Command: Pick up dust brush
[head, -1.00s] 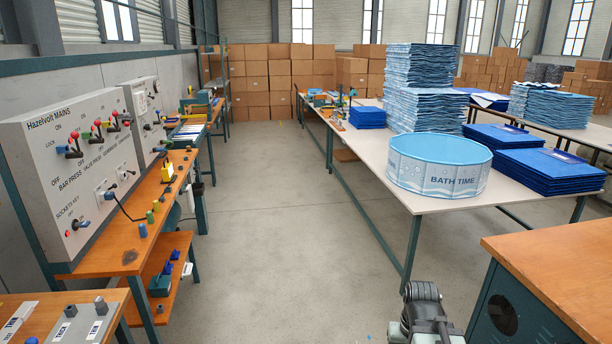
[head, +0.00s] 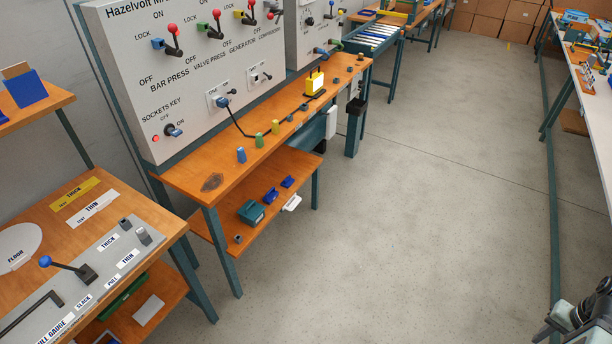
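I cannot make out the dust brush for certain in the head view. Small items lie on the lower shelf (head: 222,228) under the control-panel bench: a teal box (head: 251,212), two small blue items (head: 271,195) and a white flat item (head: 292,203) at the shelf's front edge. They are too small to identify surely. Part of my arm, with my gripper (head: 572,322), shows at the bottom right corner, cut off by the frame. It is over the floor, well apart from the benches. Its fingers cannot be made out.
The control-panel bench (head: 190,180) holds small coloured blocks and a yellow lamp-like item (head: 315,82). A gauge bench (head: 150,215) stands at lower left, with a lever on it. A long white table (head: 595,130) runs along the right. The concrete floor (head: 400,220) between is clear.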

